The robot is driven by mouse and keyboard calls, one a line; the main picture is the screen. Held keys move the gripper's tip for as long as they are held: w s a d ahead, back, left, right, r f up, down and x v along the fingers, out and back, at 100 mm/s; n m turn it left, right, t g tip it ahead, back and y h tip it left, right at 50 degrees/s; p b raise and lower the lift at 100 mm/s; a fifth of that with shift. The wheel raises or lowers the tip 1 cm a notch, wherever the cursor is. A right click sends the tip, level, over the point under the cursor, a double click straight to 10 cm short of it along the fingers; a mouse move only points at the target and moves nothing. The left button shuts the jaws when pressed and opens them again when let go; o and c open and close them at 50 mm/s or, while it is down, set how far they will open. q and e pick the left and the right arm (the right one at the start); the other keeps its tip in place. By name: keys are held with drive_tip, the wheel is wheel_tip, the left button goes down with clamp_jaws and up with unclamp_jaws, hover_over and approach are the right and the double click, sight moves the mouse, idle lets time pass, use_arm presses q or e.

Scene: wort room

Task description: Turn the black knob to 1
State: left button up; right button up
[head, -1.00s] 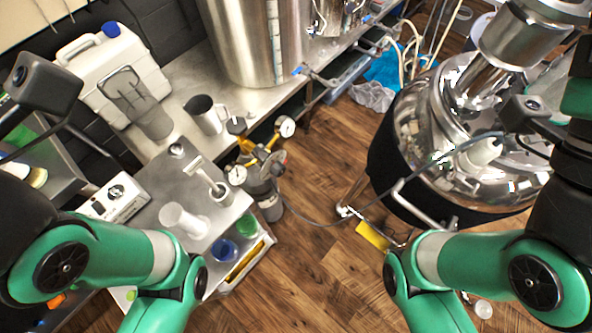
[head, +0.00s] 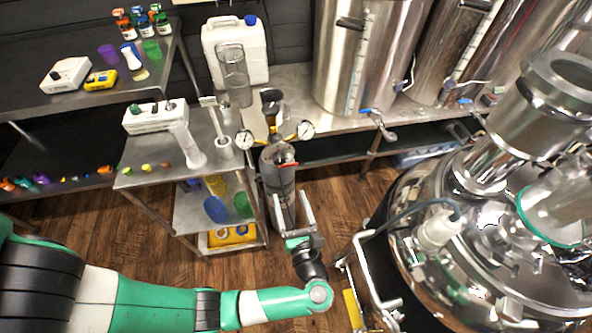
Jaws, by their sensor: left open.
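A white box-shaped device (head: 155,117) stands at the back of the steel cart top. Small dark parts show at its upper edge; I cannot tell whether one is the black knob, and no dial marks can be read. My left gripper (head: 291,198) is open, its two pale fingers pointing up the picture, with nothing seen held between them. It is in front of the grey gas cylinder (head: 278,172), to the right of the cart and well away from the white device. I cannot tell whether it touches the cylinder. My right gripper is out of view.
Two pressure gauges (head: 244,140) flank the cylinder top. A white upright cylinder (head: 189,148) and several small coloured items stand on the cart (head: 150,178). A shiny steel vessel (head: 420,290) fills the right. Wooden floor (head: 115,225) is open left of the cart.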

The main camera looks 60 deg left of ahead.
sight(280, 163)
use_arm(q)
drive_tip(key=x, duration=1.1)
drive_tip(key=shift+w+a+r+b, duration=0.15)
drive_tip(key=shift+w+a+b, duration=0.15)
drive_tip(key=shift+b, duration=0.1)
clamp_jaws()
